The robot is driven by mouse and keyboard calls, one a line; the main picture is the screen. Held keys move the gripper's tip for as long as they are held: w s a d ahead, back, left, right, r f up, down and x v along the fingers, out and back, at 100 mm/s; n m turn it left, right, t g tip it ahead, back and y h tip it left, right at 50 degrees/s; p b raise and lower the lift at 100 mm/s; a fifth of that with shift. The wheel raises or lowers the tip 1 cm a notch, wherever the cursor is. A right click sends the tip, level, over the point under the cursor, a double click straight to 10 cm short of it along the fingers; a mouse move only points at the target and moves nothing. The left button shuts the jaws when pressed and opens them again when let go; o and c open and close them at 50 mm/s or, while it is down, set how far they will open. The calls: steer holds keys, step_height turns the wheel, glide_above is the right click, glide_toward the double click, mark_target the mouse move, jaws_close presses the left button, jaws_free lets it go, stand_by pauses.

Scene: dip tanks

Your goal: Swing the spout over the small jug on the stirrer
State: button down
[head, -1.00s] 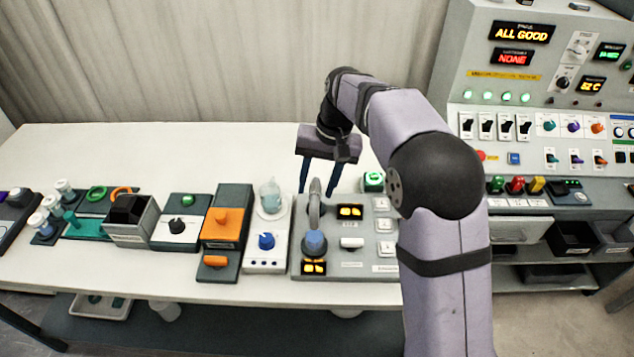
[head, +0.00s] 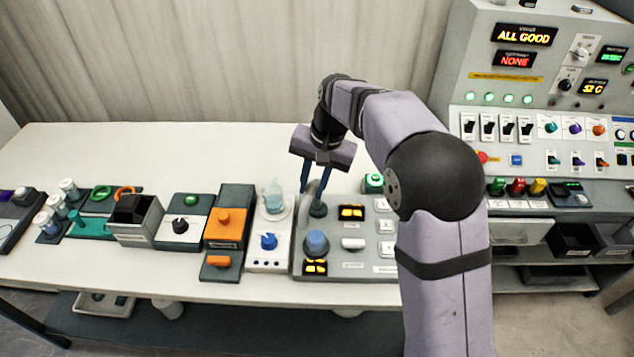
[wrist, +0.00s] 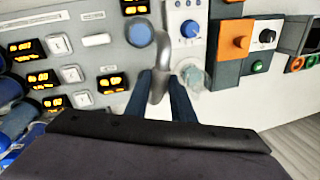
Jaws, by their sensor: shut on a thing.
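The grey curved spout (wrist: 160,62) rises from the grey dispenser panel (head: 340,265). In the wrist view its end lies between the fingers of my gripper (wrist: 162,100), which is shut on it. In the head view my gripper (head: 315,190) stands over the panel's back left part, and the fingers hide much of the spout. The small clear jug (head: 272,197) stands on the white stirrer (head: 267,256), just left of the panel. It also shows in the wrist view (wrist: 192,74), beside the spout and partly covered by a finger; the spout's end appears beside it, not over it.
A large blue-grey knob (head: 316,242) sits in front of the spout. The stirrer has a blue knob (head: 268,241). An orange unit (head: 223,225) stands left of the stirrer. The white table (head: 150,150) is clear behind the devices.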

steer(key=w+a+m+t+h+p, duration=0.1)
steer(key=w+a+m+p, duration=0.4)
steer(key=m, duration=1)
steer(key=shift+w+t+h+p, duration=0.3)
steer(key=shift+h+p, duration=0.2)
steer(key=shift+h, duration=0.1)
steer(key=shift+d+r, duration=0.1)
steer(key=c, duration=1.5)
jaws_free()
steer(key=shift+s, duration=0.1)
